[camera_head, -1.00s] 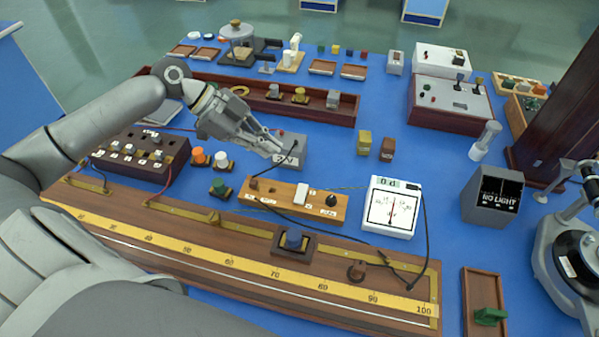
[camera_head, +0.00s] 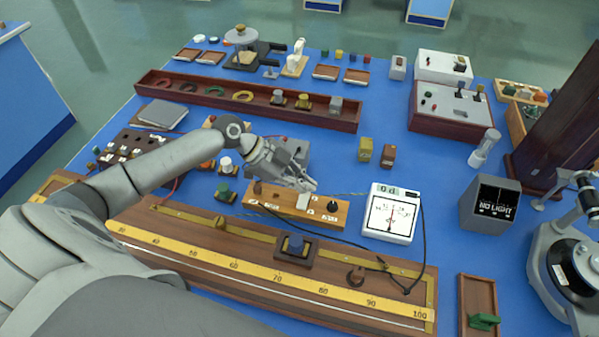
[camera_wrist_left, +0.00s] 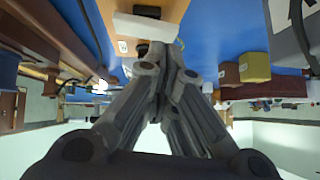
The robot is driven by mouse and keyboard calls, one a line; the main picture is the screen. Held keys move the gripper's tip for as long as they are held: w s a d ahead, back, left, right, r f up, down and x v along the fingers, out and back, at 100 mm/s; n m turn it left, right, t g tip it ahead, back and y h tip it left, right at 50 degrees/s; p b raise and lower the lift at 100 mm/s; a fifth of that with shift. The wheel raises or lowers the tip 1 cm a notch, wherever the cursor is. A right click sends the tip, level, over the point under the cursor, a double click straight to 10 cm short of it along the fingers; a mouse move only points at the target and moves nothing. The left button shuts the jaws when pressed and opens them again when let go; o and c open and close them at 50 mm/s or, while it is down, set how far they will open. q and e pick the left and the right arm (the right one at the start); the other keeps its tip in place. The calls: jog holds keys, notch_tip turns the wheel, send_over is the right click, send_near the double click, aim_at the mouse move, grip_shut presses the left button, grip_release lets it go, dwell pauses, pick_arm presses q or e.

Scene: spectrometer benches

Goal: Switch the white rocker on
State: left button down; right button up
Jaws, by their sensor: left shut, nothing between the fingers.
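The white rocker (camera_head: 303,201) stands on a yellowish wooden switch board (camera_head: 343,212) in the middle of the bench, beside a black knob (camera_head: 332,206). My left gripper (camera_head: 309,185) reaches in from the left. It is shut and empty, with its fingertips just above and beside the rocker. In the left wrist view the white rocker (camera_wrist_left: 148,28) lies just past the closed fingertips (camera_wrist_left: 165,52), which hide part of the board. I cannot tell whether the fingertips touch the rocker. The right gripper is not in view.
A white meter (camera_head: 391,213) stands right of the board, with a black cable looping in front. A long bench with a yellow ruler (camera_head: 270,275) runs in front.

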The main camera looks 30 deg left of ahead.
pick_arm(q)
jog(key=shift+f, duration=0.25)
jog(key=shift+w+f+b, duration=0.2)
jog(key=shift+f+b, duration=0.15)
jog(key=shift+b, duration=0.2)
jog(key=shift+g, duration=0.3)
jog(key=shift+s, duration=0.1)
jog(key=shift+s+d+r+p, duration=0.15)
jog(key=shift+s+r+p, duration=0.1)
jog(key=shift+s+p, duration=0.4)
